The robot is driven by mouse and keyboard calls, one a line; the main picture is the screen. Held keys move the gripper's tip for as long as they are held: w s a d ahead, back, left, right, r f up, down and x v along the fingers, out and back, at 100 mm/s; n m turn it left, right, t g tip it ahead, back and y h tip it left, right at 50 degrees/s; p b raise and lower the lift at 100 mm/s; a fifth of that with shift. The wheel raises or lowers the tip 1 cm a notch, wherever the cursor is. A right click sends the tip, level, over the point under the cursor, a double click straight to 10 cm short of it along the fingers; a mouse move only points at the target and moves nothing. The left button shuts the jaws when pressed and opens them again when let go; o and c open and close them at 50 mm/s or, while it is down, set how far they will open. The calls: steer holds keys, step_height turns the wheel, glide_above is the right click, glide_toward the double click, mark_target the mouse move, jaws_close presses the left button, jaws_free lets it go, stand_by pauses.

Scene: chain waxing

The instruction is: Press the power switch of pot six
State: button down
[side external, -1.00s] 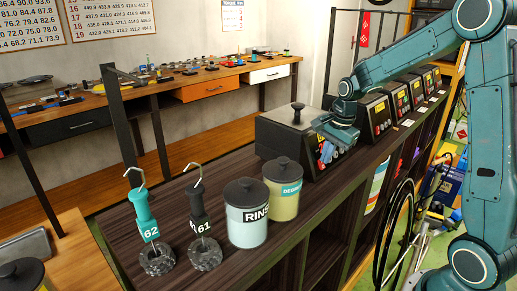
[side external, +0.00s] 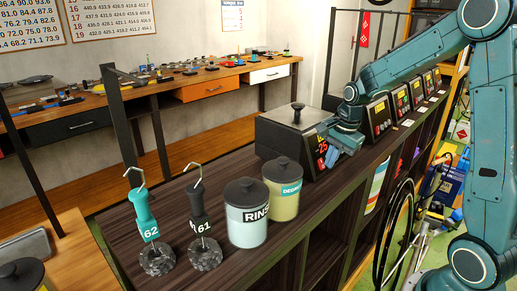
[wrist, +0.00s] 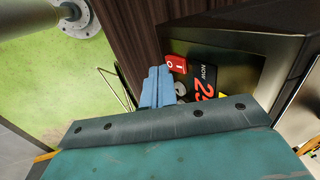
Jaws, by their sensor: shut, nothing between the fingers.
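The nearest pot (side external: 278,137) is a dark box with a black lid knob, on the dark bench; I cannot read a pot number on it. Its front panel shows a red display reading 25 in the side view. In the wrist view the panel (wrist: 228,66) carries a red rocker switch (wrist: 176,63) marked with O and a line, beside a grey knob partly hidden by my fingers. My gripper (side external: 331,160) is shut and empty in front of the panel. In the wrist view its light blue fingertips (wrist: 158,72) are close beside the switch; I cannot tell whether they touch.
More pots (side external: 378,117) stand in a row behind. The DEGREASE can (side external: 284,205) and RINSE can (side external: 246,228) stand in front of the near pot. Two hooked holders, 62 (side external: 144,215) and 61 (side external: 199,206), stand at the bench's near end.

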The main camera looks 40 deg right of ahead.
steer(key=shift+s+r, duration=0.1)
steer(key=shift+s, duration=0.05)
steer(key=shift+s+r, duration=0.45)
steer(key=shift+s, duration=0.3)
steer(key=w+v, duration=0.1)
steer(key=v, duration=1)
steer(key=shift+r, duration=0.15)
steer(key=s+a+n+t, duration=0.3)
steer(key=s+a+n, duration=1.2)
steer(key=s+n, duration=0.2)
steer(key=shift+a+n, duration=0.3)
steer(key=shift+n, duration=0.2)
